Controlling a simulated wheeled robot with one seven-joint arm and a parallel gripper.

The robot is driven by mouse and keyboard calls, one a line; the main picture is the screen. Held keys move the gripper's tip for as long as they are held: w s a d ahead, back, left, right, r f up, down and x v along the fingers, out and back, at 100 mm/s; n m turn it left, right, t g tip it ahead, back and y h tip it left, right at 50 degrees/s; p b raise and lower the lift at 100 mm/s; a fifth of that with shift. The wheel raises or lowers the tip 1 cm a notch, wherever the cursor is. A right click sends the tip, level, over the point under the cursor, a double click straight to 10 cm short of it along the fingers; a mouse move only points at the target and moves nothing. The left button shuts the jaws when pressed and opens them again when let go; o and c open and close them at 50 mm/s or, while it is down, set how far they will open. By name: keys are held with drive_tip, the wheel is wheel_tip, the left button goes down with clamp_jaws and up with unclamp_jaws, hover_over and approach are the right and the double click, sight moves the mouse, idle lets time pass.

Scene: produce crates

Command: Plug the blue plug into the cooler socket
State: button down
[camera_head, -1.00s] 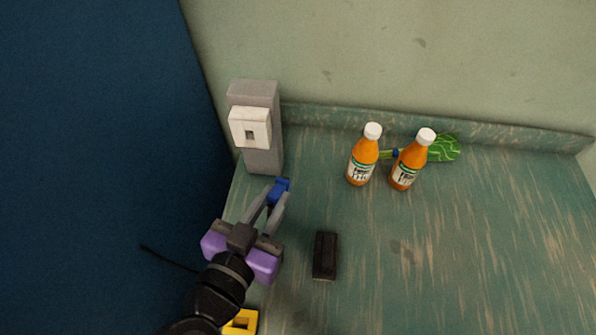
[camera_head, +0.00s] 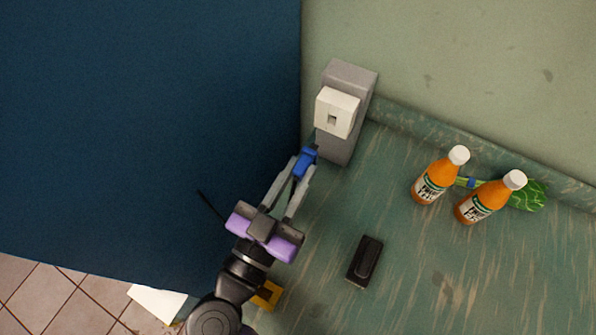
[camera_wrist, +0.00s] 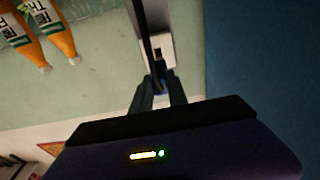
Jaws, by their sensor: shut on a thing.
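The blue plug (camera_head: 305,161) is held between the fingertips of my gripper (camera_head: 302,170), which is shut on it. The cooler socket (camera_head: 336,112) is a white box with a small dark opening, on the front of a grey post (camera_head: 346,78) at the counter's back left. In the head view the plug is below and a little left of the socket, apart from it. In the wrist view the plug (camera_wrist: 160,82) shows dark blue at the fingertips, with the white socket plate (camera_wrist: 158,50) just beyond; a dark bar partly covers the plate there.
Two orange juice bottles (camera_head: 434,180) (camera_head: 484,203) stand right of the post, with a green leafy item (camera_head: 527,195) behind them. A black block (camera_head: 365,262) lies on the green counter (camera_head: 420,290). A dark blue wall (camera_head: 150,120) borders the left. A yellow object (camera_head: 266,295) is by my arm.

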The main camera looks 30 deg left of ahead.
sight(313, 151)
drive_tip(key=shift+r+p, duration=0.15)
drive_tip(key=shift+p, duration=0.75)
drive_tip(key=shift+w+a+f+p, duration=0.1)
drive_tip(key=shift+w+p, duration=0.35)
drive_tip(key=shift+w, duration=1)
drive_tip(key=shift+w+a+f+p, duration=0.1)
drive_tip(key=shift+w+p, duration=0.3)
drive_tip(key=shift+w, duration=1)
drive_tip(key=shift+p, duration=1.85)
drive_tip(key=shift+w, duration=1.4)
drive_tip(key=c, duration=1.2)
unclamp_jaws()
